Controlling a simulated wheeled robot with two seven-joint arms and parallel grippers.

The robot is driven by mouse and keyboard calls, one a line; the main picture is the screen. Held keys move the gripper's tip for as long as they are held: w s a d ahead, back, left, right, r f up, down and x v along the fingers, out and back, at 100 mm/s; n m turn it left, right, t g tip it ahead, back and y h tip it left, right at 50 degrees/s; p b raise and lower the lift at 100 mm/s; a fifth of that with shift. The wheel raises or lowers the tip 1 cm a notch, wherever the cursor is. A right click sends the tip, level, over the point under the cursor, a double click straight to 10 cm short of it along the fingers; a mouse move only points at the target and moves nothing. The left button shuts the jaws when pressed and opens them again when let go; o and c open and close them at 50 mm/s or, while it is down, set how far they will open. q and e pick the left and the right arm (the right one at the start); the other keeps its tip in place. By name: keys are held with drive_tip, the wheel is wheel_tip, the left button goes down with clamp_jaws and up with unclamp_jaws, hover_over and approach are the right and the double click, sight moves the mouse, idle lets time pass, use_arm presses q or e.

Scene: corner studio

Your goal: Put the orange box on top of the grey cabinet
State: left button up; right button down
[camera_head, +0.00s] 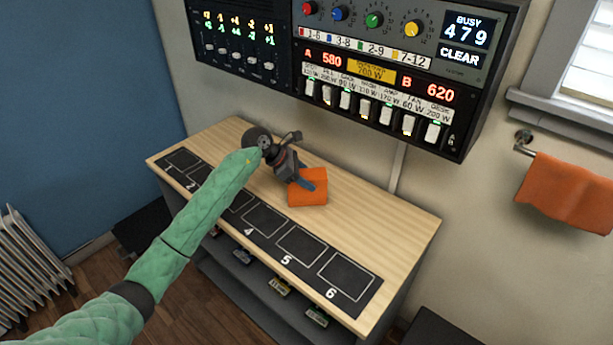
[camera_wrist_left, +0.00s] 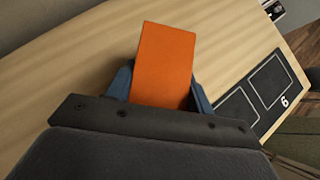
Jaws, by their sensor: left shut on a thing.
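The orange box (camera_head: 308,190) is over the wooden top of the grey cabinet (camera_head: 408,222), behind the black numbered strip. My left gripper (camera_head: 306,184) reaches over from the left and is shut on the box. In the left wrist view the orange box (camera_wrist_left: 165,62) sits between the two blue fingers (camera_wrist_left: 160,88). I cannot tell whether the box touches the wooden top or is just above it. My right gripper is not in view.
A black strip with numbered squares (camera_head: 301,246) runs along the top's front edge. A control panel (camera_head: 378,75) hangs on the wall above. An orange towel (camera_head: 568,192) hangs at the right. The right part of the top is clear.

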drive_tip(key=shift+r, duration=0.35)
use_arm(q)
drive_tip(key=o, duration=1.1)
drive_tip(key=shift+c, duration=0.2)
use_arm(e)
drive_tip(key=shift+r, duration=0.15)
use_arm(q)
drive_tip(key=shift+a+r, duration=0.2)
drive_tip(key=b+v, duration=0.3)
drive_tip(key=v, duration=0.3)
drive_tip(key=shift+a+r, duration=0.1)
drive_tip(key=shift+a, duration=0.1)
drive_tip(key=shift+b+v, duration=0.65)
drive_tip(key=shift+v, duration=1.9)
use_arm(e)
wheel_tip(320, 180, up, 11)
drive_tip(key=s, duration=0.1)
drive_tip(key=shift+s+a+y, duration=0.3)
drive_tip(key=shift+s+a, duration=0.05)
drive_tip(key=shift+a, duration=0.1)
